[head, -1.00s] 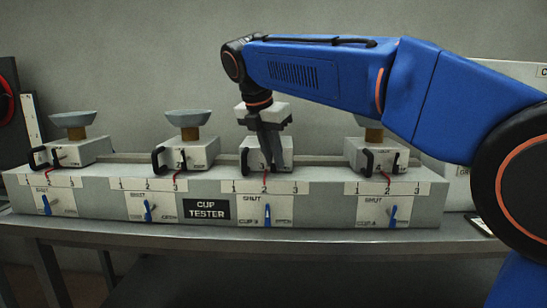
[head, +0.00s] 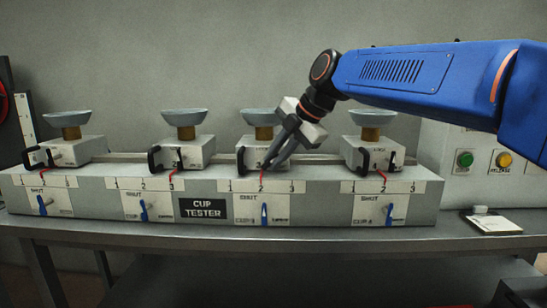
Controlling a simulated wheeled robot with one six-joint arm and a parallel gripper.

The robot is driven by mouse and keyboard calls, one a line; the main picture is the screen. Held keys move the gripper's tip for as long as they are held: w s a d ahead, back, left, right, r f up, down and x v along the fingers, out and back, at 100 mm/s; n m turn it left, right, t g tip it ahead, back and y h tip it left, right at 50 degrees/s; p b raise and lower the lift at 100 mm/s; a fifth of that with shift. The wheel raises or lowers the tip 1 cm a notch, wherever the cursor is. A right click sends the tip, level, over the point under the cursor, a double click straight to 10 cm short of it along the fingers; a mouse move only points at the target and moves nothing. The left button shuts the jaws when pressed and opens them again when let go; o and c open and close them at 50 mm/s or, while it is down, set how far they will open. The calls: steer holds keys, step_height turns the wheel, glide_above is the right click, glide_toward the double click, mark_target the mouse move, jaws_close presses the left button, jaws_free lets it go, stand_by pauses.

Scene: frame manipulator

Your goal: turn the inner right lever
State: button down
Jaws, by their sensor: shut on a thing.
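The tester has a row of four grey blocks; the inner right one, third from the left (head: 248,147), carries a bowl (head: 258,117). My gripper (head: 268,166) is tilted, its body up to the right and its fingertips low at this block's front. It is shut on a small lever there, which the fingers mostly hide. A black loop handle (head: 240,161) stands just left of the fingertips. Below, the blue lever (head: 264,213) on the third SHUT plate stands upright, apart from my gripper. The red pointer (head: 262,178) stands at 2.
Neighbouring blocks with bowls stand left (head: 184,154) and right (head: 371,154), close to my gripper. A panel with green (head: 465,159) and yellow (head: 504,160) buttons stands at the right. A small pad (head: 492,223) lies on the table (head: 330,240).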

steer(key=y, duration=0.3)
steer(key=f+m+y, duration=0.1)
steer(key=shift+d+t+y, duration=0.3)
steer(key=shift+f+m+t+y, duration=0.15)
steer(key=shift+m+t+y, duration=0.1)
steer(key=shift+y, duration=0.65)
steer(key=shift+f+m+t+y, duration=0.15)
steer(key=shift+m+y, duration=0.1)
steer(key=shift+y, duration=0.65)
steer(key=c, duration=2)
jaws_free()
steer(key=shift+r, duration=0.15)
